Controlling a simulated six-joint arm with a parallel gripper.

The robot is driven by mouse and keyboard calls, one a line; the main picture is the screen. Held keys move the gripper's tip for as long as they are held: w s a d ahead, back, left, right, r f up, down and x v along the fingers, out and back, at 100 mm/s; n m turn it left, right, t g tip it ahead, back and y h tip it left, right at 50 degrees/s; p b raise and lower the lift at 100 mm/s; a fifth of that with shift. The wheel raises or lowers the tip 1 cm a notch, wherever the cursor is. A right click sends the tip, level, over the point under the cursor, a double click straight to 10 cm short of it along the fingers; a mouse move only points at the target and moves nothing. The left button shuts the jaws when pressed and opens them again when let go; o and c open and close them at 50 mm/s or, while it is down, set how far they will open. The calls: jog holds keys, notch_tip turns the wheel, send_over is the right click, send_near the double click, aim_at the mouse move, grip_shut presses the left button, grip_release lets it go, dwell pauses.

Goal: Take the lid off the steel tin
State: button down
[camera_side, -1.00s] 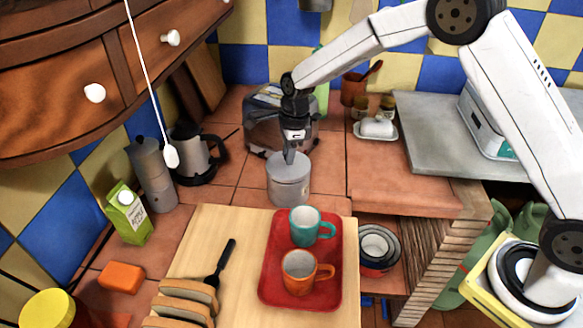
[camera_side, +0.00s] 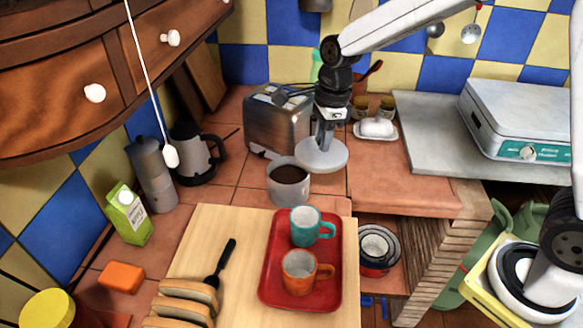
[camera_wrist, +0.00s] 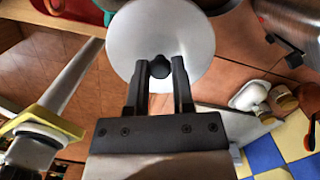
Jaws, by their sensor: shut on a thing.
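The steel tin (camera_side: 289,187) stands open on the tiled counter, with dark brown contents showing inside. Its round grey lid (camera_side: 321,155) is off the tin, held in the air above and to the right of it. My gripper (camera_side: 324,138) is shut on the lid's knob. In the wrist view the lid (camera_wrist: 165,30) shows pale and round, with its dark knob between the fingertips of my gripper (camera_wrist: 160,70). The tin itself is not clearly visible in the wrist view.
A toaster (camera_side: 278,122) stands behind the tin. A red tray (camera_side: 270,268) with a teal mug (camera_side: 306,226) and an orange mug (camera_side: 300,271) is in front. A butter dish (camera_side: 376,128) is behind to the right. The tiles right of the tin look clear.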

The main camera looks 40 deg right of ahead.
aim_at(340, 157)
jog(key=shift+s+d+r, duration=0.1)
jog(key=shift+s+r, duration=0.2)
jog(key=shift+s, duration=0.4)
jog(key=shift+s+d+r, duration=0.1)
jog(key=shift+s+r, duration=0.25)
jog(key=shift+s, duration=0.3)
jog(key=shift+s+d+r, duration=0.1)
jog(key=shift+s+r, duration=0.2)
jog(key=shift+s, duration=0.4)
jog(key=shift+d+f, duration=0.3)
jog(key=shift+d, duration=0.3)
jog(key=s+d+f+m, duration=0.4)
jog(key=d, duration=0.5)
jog(key=s+d+f+m, duration=0.3)
jog(key=s+d+f, duration=0.1)
jog(key=d, duration=0.6)
jog(key=shift+s+m+t+h, duration=0.3)
jog(key=shift+m, duration=0.1)
jog(key=shift+w+f, duration=0.1)
